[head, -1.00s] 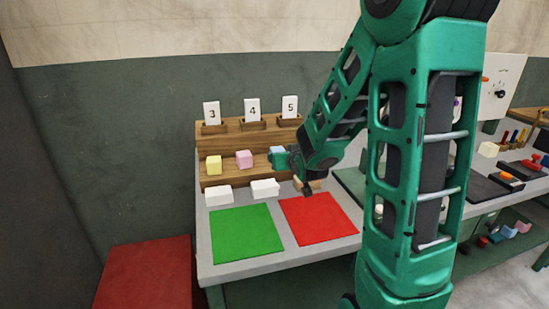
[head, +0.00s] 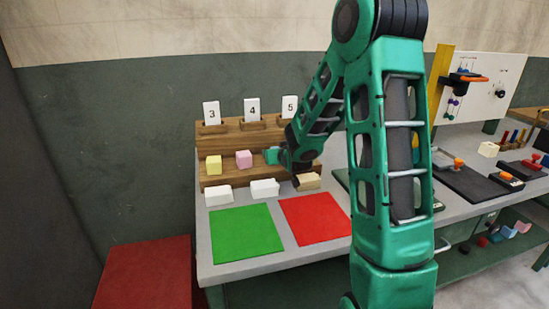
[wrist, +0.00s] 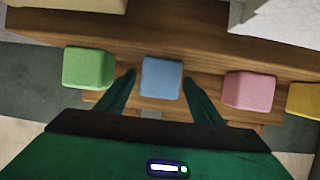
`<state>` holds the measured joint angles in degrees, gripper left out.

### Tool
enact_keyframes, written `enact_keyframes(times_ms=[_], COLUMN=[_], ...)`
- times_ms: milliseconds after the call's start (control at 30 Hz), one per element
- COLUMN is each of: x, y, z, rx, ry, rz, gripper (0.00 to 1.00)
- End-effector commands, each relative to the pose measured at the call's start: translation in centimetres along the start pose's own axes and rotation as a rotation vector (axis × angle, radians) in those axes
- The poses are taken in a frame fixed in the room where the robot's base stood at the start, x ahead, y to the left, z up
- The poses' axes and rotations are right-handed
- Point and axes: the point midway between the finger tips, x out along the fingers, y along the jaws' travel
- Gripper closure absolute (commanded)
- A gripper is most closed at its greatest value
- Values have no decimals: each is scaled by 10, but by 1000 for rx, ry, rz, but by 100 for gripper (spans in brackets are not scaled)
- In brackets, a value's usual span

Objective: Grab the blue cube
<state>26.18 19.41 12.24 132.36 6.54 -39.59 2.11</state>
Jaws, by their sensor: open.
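The blue cube (wrist: 161,77) sits on a wooden shelf (wrist: 205,60) in the wrist view, between the two fingers of my gripper (wrist: 160,82). The gripper is open, with one finger on each side of the cube and small gaps showing. In the head view my gripper (head: 272,156) is at the right part of the wooden rack (head: 220,140) and hides the blue cube.
A green cube (wrist: 88,68) is left of the blue one in the wrist view; a pink cube (wrist: 249,90) and a yellow cube (wrist: 303,99) are right. White blocks (head: 264,188) and a tan block (head: 308,181) lie before the rack. Green (head: 246,232) and red (head: 315,218) mats are clear.

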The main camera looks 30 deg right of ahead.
Motion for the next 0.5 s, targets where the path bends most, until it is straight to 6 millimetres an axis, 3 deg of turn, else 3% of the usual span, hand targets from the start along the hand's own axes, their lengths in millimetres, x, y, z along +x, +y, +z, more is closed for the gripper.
enact_keyframes(times_ms=[267,433,500], x=[2,2,2], y=[0,0,0], z=[0,0,0], rx=[0,0,0], ry=[0,0,0], rz=[0,0,0], gripper=[41,82,83])
